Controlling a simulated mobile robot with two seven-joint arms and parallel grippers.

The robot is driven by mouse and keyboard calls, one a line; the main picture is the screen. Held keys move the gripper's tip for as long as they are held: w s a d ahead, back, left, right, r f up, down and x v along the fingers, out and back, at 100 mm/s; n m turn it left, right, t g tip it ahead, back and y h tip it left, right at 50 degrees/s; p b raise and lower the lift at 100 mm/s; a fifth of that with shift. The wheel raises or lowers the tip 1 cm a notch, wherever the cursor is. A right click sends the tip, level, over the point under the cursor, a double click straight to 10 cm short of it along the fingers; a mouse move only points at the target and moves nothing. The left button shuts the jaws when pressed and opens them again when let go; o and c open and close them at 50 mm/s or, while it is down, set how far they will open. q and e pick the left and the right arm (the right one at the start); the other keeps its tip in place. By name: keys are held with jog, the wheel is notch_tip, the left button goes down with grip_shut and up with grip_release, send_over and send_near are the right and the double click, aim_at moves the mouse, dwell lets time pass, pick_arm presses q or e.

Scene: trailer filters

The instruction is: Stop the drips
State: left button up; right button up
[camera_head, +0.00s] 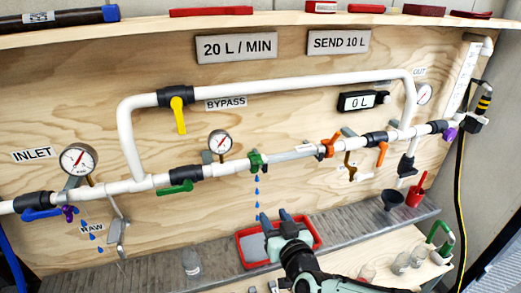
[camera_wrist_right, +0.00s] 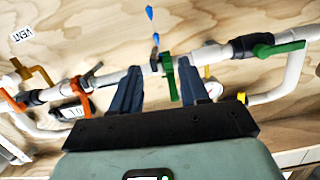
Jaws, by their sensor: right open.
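Blue drops fall from a green winged fitting (camera_head: 256,161) on the main white pipe. An orange fitting (camera_head: 328,147) and another purple one (camera_head: 450,134) show no clear drips. My right gripper (camera_head: 275,220) is open and empty, apart from the pipe, in front of and below the green fitting. In the right wrist view, picture turned over, the green fitting (camera_wrist_right: 184,80) appears between the open fingers (camera_wrist_right: 160,85). My left gripper is not in view.
A red tray (camera_head: 240,262) lies on the metal ledge (camera_head: 180,258) behind my right gripper. A yellow-handled bypass valve (camera_head: 178,112), gauges (camera_head: 220,141) and a green-handled valve (camera_head: 175,187) flank the fitting.

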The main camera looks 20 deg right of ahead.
jog(key=t+p, duration=0.1)
jog(key=t, duration=0.1)
send_near(259, 162)
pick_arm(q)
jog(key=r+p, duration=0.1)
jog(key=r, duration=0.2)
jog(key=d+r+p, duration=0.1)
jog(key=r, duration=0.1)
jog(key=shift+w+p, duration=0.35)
pick_arm(e)
jog(key=shift+n, duration=0.3)
jog(key=w, duration=0.4)
jog(key=w+f, duration=0.1)
jog(key=w, duration=0.6)
jog(key=shift+w+f, duration=0.25)
jog(key=shift+w, duration=0.15)
grip_shut()
